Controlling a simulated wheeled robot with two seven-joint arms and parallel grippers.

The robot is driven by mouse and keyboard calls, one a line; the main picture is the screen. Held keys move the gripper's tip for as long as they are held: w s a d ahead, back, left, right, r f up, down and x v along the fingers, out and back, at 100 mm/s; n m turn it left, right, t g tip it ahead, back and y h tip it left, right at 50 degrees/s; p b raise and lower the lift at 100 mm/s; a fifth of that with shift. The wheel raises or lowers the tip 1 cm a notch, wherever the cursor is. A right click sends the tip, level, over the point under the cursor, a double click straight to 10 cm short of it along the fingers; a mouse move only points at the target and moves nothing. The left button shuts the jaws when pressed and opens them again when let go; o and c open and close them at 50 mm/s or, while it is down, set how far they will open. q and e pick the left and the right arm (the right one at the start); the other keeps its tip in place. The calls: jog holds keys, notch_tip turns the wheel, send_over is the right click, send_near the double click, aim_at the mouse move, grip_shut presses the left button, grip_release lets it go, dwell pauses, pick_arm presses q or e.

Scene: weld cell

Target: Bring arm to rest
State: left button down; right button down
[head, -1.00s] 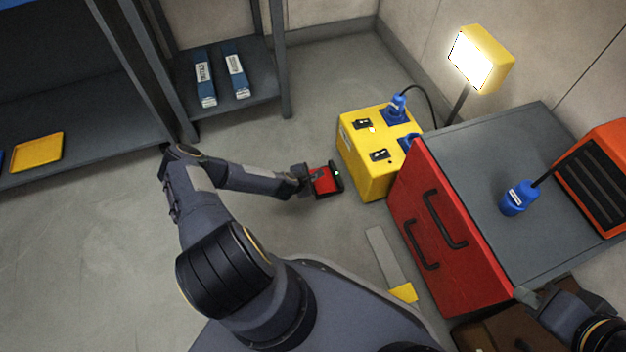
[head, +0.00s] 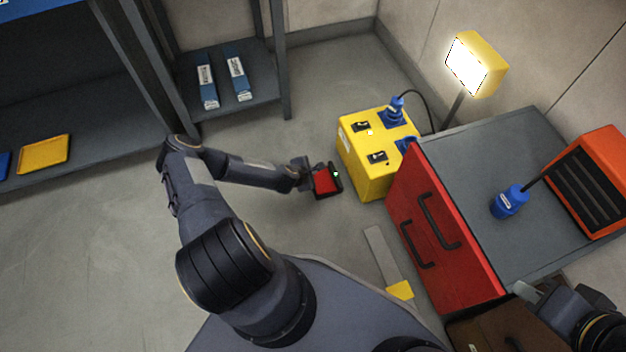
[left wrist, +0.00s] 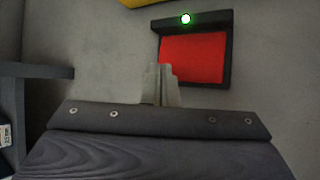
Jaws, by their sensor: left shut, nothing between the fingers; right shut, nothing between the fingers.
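My left arm comes in from the left in the head view and ends at my left gripper (head: 308,182), low over the floor beside a red pad (head: 323,182) with a black edge and a green light. In the left wrist view, the pale fingers of the left gripper (left wrist: 162,86) are together and empty. They overlap the lower left part of the red pad (left wrist: 192,58) in that picture; I cannot tell whether they touch it. My right gripper (head: 527,291) is at the lower right, shut and empty, close to the near edge of the red cabinet. Part of the right arm is cut off.
A yellow power box (head: 370,170) with a blue plug (head: 395,108) stands right of the red pad. The red drawer cabinet (head: 440,265) carries a blue plug (head: 508,202) and an orange unit (head: 590,180). A lit lamp (head: 475,65) stands behind. Shelves (head: 262,85) line the back left. Floor at left is clear.

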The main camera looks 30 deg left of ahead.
pick_arm(q)
jog(key=shift+f, duration=0.1)
dwell(0.7)
notch_tip(320, 180, up, 24)
jog(key=w+d+f+m+g+h, duration=0.1)
jog(key=w+d+m+g+h, duration=0.15)
jog(key=m, duration=0.95)
jog(key=s+d+r+m, duration=0.2)
jog(key=s+r+m, duration=0.15)
jog(key=r, duration=0.45)
jog(key=s+d+r+m, duration=0.15)
jog(key=s+r, duration=0.25)
jog(key=r, duration=0.4)
jog(key=s+d+r+m, duration=0.2)
jog(key=s+r, duration=0.2)
jog(key=s, duration=0.4)
jog(key=s+d+r+m, duration=0.2)
jog(key=s+r+m, duration=0.1)
jog(key=s, duration=0.4)
jog(key=s+d+r+m, duration=0.2)
jog(key=s+r, duration=0.2)
jog(key=s, duration=0.4)
notch_tip(320, 180, up, 37)
jog(key=p, duration=3.7)
jog(key=shift+a+f+g+h, duration=0.15)
jog(key=shift+g+h, duration=0.2)
jog(key=shift+h, duration=0.1)
